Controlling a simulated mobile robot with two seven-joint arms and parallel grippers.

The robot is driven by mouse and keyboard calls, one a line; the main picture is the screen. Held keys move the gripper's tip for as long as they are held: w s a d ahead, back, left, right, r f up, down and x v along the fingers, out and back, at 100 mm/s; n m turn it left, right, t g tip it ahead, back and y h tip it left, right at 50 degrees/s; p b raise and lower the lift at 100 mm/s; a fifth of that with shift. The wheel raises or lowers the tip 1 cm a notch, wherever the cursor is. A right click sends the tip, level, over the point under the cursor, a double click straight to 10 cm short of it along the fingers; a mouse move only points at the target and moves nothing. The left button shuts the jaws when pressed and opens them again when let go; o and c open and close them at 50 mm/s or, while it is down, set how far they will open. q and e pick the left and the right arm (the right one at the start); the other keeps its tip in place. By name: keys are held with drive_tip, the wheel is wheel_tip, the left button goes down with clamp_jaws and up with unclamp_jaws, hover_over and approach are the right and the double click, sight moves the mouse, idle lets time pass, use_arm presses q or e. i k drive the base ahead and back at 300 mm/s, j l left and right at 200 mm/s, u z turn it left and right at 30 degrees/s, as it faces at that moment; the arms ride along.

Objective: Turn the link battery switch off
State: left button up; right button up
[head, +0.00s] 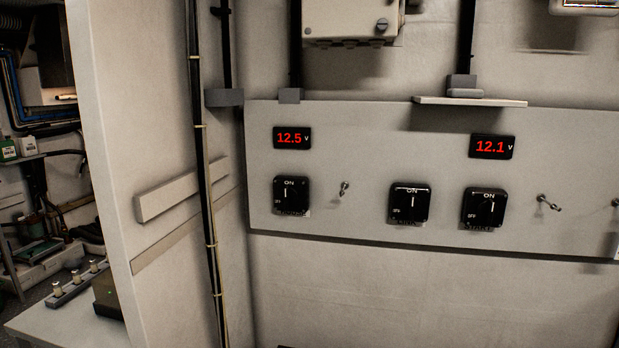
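Three black square rotary switches sit on the pale wall panel (400,150): a left one (291,196), a middle one (409,204) and a right one (483,208). Each has an ON mark at the top and a white line on its knob that stands about upright, toward ON. The lower labels are too small to read, so I cannot tell by name which is the link battery switch. Neither of my grippers is in view, and nothing touches the switches.
Red voltage displays read 12.5 (291,138) and 12.1 (492,147). Small toggles (344,188) (548,203) stick out of the panel. A small shelf (470,101) juts out above it. A white partition (140,150) with cables stands at left. The space before the panel looks clear.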

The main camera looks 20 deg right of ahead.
sight(411, 205)
drive_tip(key=z, duration=1.55)
